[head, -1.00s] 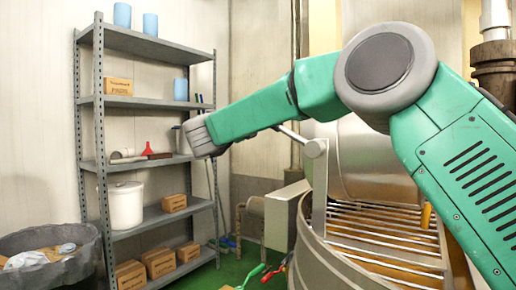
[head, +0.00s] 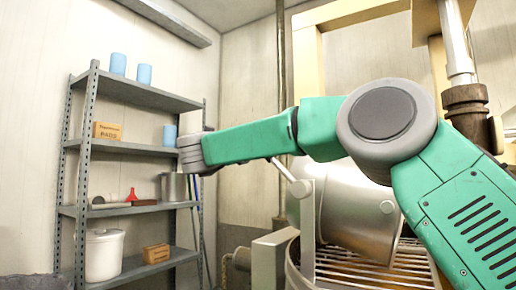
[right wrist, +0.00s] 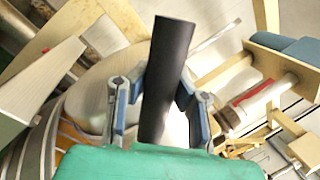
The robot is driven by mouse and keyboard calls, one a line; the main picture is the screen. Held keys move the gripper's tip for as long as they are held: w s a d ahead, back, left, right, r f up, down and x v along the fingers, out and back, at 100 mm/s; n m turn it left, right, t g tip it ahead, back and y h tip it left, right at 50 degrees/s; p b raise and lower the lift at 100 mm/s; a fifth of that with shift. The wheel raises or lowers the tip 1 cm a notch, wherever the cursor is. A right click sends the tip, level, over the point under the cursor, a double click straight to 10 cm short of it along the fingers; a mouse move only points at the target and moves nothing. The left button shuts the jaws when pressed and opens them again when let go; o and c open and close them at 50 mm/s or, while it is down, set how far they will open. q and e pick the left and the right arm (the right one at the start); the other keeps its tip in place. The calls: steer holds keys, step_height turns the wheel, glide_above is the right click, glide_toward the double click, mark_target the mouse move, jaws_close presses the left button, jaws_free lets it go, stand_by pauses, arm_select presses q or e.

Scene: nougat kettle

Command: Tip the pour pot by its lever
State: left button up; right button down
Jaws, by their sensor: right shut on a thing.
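The pour pot (head: 350,212) is a shiny metal drum, tilted above the slatted kettle (head: 375,262). Its lever (head: 288,172) is a thin rod running up and left from a bracket (head: 307,215), its upper end hidden behind my right arm. In the right wrist view, my right gripper (right wrist: 155,92) is shut on the black handle (right wrist: 170,70) of the lever, which stands between its blue-grey fingers. The head view does not clearly show the fingers. My left gripper is in neither view.
A grey shelf rack (head: 88,170) stands on the left with blue cups, boxes and a white bucket (head: 103,255). A tan frame (head: 306,60) and a metal column (head: 457,45) rise behind the pot. A grey box (head: 270,255) sits beside the kettle.

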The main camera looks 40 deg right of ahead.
steer(key=c, duration=1.7)
jaws_free()
steer(key=shift+a+f, duration=0.25)
steer(key=shift+f, duration=0.1)
steer(key=shift+c, duration=0.2)
steer(key=o, duration=0.4)
steer(key=shift+s+a+r, duration=0.1)
steer(key=shift+s+r, duration=0.05)
steer(key=shift+s, duration=0.05)
steer(key=shift+o, duration=0.2)
steer(key=shift+s+a+r, duration=0.1)
steer(key=shift+a+r, duration=0.15)
steer(key=shift+a, duration=0.05)
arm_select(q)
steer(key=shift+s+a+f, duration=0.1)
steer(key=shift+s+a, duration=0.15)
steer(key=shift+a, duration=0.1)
arm_select(e)
steer(key=shift+f, duration=0.1)
steer(key=shift+a+f, duration=0.1)
steer(key=shift+a, duration=0.05)
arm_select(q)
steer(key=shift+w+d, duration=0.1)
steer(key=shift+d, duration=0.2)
arm_select(e)
steer(key=v, duration=1.1)
steer(key=shift+s+a+f, duration=0.1)
steer(key=shift+a, duration=0.1)
